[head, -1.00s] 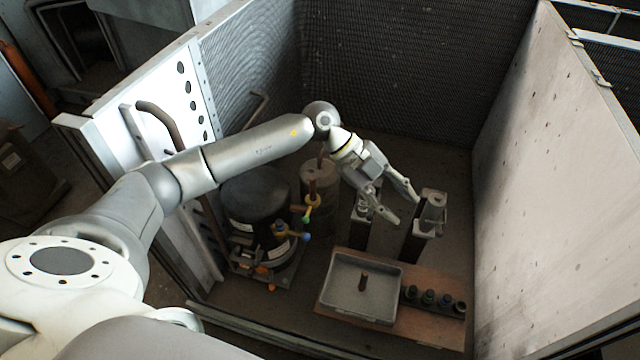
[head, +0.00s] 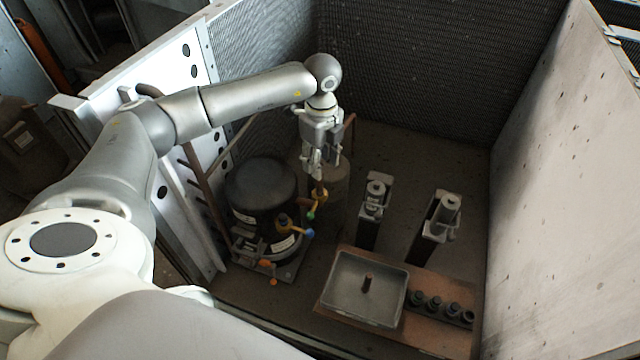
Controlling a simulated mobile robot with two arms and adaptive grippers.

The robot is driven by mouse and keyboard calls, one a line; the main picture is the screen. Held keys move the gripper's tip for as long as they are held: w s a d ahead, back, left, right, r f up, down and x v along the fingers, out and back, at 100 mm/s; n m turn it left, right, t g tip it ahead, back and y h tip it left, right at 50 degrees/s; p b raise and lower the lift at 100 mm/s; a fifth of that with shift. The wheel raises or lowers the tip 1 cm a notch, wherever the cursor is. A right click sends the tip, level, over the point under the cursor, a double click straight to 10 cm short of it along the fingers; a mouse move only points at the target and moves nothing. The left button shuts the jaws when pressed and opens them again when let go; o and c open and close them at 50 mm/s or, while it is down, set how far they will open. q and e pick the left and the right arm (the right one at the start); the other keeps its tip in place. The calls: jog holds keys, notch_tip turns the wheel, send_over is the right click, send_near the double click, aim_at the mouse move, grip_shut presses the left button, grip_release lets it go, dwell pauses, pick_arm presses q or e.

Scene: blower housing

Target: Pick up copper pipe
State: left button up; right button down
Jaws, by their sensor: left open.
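A short copper-brown pipe piece (head: 368,281) stands in the grey tray (head: 340,302) at the front. Another copper-brown pipe (head: 349,128) shows just right of my left gripper, partly hidden behind it. A short stretch of brown pipe (head: 319,187) also shows just below the fingers, above a yellow valve fitting. My left gripper (head: 320,170) points down, open, over the cylinder behind the black compressor. I cannot tell whether a pipe passes between its fingers. My right gripper is not in view.
The black compressor (head: 262,188) with coloured valves stands left of the tray. Two upright dark stands (head: 368,228) (head: 430,240) are to the right. A brown board (head: 420,327) holds the tray and several small sockets. Tall panels enclose the space.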

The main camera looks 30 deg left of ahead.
aim_at(320, 185)
pick_arm(q)
jog(key=f, duration=0.5)
jog(key=shift+s+a+b, duration=0.1)
jog(key=shift+s+b, duration=0.1)
jog(key=shift+b, duration=0.1)
grip_shut()
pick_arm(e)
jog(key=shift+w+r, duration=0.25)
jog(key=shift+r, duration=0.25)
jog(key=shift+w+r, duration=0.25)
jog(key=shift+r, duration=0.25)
